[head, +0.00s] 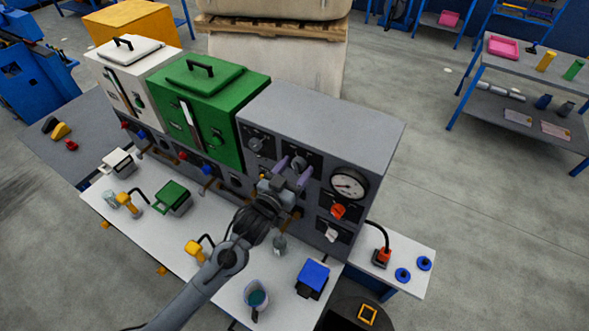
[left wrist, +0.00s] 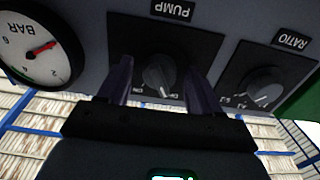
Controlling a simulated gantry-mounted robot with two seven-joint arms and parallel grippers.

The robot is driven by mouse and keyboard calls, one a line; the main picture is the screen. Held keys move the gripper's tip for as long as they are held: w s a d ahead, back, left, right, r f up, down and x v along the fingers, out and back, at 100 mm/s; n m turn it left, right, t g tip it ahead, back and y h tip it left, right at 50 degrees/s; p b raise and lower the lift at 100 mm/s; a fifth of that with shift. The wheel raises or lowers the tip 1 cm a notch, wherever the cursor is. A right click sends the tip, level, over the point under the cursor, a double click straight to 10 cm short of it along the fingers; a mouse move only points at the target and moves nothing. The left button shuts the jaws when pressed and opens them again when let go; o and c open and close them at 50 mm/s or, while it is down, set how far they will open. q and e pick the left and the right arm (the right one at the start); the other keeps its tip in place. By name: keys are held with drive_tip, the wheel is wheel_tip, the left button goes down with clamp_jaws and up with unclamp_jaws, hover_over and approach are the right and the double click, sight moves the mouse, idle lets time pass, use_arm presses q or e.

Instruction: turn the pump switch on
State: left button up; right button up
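The pump switch (left wrist: 160,75) is a dark rotary knob on a black plate under a PUMP label, upside down in the left wrist view. In the head view its plate (head: 315,161) is partly hidden behind my left gripper. My left gripper (head: 292,166) is in front of the grey panel. In the left wrist view its two purple fingers (left wrist: 160,84) are apart, one on each side of the knob. I see gaps between the fingers and the knob, and I cannot tell the exact depth. My right gripper is not in view.
A RATIO knob (left wrist: 262,90) and a pressure gauge (head: 348,185) flank the pump switch. Below the gauge are a red-orange knob (head: 338,211) and a white switch (head: 331,235).

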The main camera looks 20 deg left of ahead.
use_arm(q)
drive_tip(key=c, duration=0.9)
drive_tip(key=shift+r+m+p, duration=0.1)
drive_tip(key=shift+m+p, duration=0.3)
drive_tip(key=shift+m, duration=0.7)
drive_tip(key=m+p, duration=0.2)
drive_tip(key=m, duration=0.7)
drive_tip(key=shift+a, duration=0.1)
drive_tip(key=shift+m, duration=0.5)
